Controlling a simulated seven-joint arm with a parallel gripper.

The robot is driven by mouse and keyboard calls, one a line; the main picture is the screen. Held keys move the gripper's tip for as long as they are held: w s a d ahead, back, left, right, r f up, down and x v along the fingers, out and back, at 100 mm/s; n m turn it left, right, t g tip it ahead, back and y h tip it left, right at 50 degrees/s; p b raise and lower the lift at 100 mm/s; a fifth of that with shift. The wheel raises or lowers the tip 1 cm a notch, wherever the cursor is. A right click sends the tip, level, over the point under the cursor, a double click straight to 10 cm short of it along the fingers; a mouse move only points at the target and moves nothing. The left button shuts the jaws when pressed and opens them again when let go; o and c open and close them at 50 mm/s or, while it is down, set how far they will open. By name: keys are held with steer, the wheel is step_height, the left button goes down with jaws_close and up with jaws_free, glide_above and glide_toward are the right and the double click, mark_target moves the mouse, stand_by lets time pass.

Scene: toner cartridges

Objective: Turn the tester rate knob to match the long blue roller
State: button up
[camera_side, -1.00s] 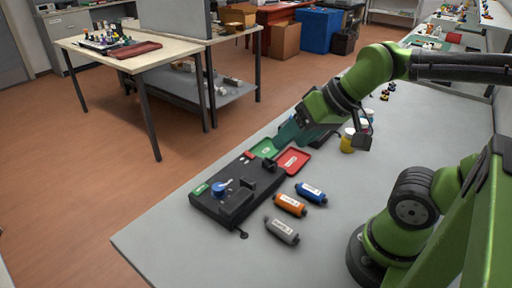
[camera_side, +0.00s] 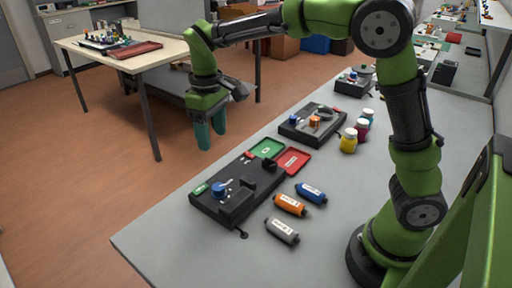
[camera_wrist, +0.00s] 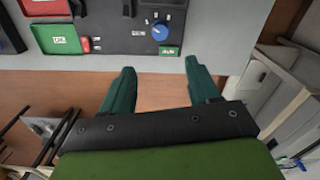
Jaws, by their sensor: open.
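The black tester box (camera_side: 236,205) lies on the grey table, with a blue knob (camera_side: 218,191) on its near left part. A pale pointer shows beside the knob; its setting is too small to read. The knob also shows in the wrist view (camera_wrist: 160,31), beyond my fingertips. A blue cylinder (camera_side: 311,193) lies right of the tester; I cannot tell whether it is the long blue roller. My gripper (camera_side: 211,141) is open and empty, fingers pointing down, above and beyond the tester's far left side. Its teal fingers show apart in the wrist view (camera_wrist: 159,65).
An orange cylinder (camera_side: 290,205) and a grey cylinder (camera_side: 282,231) lie near the blue one. A green tray (camera_side: 267,147) and a red tray (camera_side: 292,161) adjoin the tester. Another black device (camera_side: 313,122) and several jars (camera_side: 349,141) stand farther back. The near table is clear.

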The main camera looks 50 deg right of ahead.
mark_target(218, 186)
step_height(218, 186, down, 16)
steer(key=shift+f, duration=0.25)
stand_by(0.3)
steer(key=c, duration=1)
steer(key=shift+c, duration=0.2)
